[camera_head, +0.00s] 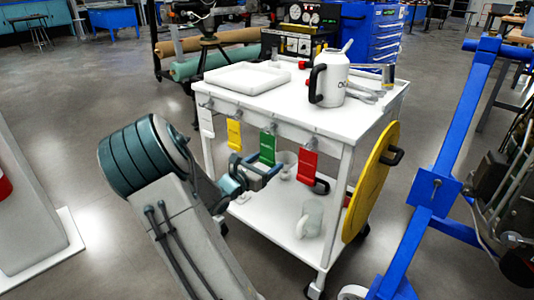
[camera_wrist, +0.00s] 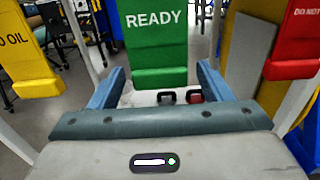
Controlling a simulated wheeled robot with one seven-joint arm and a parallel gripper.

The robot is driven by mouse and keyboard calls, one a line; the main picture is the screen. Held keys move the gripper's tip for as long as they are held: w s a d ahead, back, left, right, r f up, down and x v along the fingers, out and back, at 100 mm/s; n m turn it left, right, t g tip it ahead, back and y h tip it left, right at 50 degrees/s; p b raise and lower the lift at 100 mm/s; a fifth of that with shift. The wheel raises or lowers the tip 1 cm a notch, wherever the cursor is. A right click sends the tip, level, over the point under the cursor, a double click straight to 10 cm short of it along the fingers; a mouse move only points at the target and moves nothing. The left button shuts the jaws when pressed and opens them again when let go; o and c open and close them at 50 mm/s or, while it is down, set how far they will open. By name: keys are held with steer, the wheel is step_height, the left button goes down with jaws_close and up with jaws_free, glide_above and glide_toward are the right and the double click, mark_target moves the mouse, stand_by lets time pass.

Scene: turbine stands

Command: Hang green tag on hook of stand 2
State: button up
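The green tag (camera_head: 267,149) hangs from a hook on the front edge of the white cart, between the yellow tag and the red tag. In the wrist view the green tag (camera_wrist: 157,45) reads READY and fills the middle, hanging straight. My gripper (camera_head: 265,168) is open just in front of the green tag's lower part. In the wrist view the blue fingers of my gripper (camera_wrist: 161,68) stand to either side of the tag's lower end, and no grip on it shows. A blue stand (camera_head: 437,185) with machinery is at the right; no stand number or hook on it is readable.
The white cart (camera_head: 240,103) carries a tray (camera_head: 247,77) and a white jug (camera_head: 329,78). A yellow tag (camera_head: 234,134) and a red tag (camera_head: 307,167) hang close by. A yellow disc (camera_head: 370,182) is on the cart's right side. Floor at the left is open.

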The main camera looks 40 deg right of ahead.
steer(key=c, duration=1.3)
steer(key=shift+o, duration=0.2)
steer(key=shift+s+a+p, duration=0.15)
steer(key=shift+a+p, duration=0.15)
steer(key=shift+a, duration=0.4)
steer(key=shift+s+a+p, duration=0.2)
steer(key=shift+a+p, duration=0.2)
steer(key=shift+a, duration=0.8)
